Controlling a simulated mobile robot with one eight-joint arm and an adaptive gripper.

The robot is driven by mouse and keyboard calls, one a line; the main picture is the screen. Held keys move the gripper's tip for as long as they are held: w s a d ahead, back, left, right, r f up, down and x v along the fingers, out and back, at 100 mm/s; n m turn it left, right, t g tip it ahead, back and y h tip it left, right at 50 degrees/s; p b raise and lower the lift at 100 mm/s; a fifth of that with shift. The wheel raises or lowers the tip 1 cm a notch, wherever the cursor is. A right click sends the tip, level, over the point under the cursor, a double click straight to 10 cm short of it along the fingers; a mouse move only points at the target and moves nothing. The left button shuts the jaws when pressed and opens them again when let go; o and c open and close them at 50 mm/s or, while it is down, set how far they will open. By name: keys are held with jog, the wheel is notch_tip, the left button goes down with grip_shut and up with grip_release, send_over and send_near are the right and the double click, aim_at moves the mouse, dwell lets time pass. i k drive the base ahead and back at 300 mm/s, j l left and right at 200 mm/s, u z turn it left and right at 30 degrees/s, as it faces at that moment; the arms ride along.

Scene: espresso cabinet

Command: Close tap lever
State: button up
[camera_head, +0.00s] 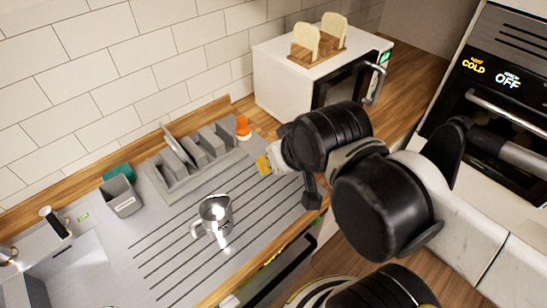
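A small upright black cylinder with a pale top (55,223) stands behind the sink at the far left, beside a small green label. I cannot tell whether it is the tap lever. A small shiny piece (8,257) shows at the left picture edge and may belong to the tap; the rest is cut off. My gripper (270,164) is at the end of my arm, in the middle of the picture, right of the dish rack and far from the sink. A small yellow part shows at its tip. Its fingers are too small and partly hidden to judge.
A metal jug (214,214) stands on the ribbed drainboard. Behind it are a grey dish rack (180,177), a grey caddy (122,197) and an orange item (243,128). A white microwave (285,75) carries toast. The sink basin (75,275) is lower left.

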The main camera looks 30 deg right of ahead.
aim_at(48, 213)
jog(key=u, duration=1.45)
jog(key=i+j+z, duration=0.15)
jog(key=i+j, duration=0.1)
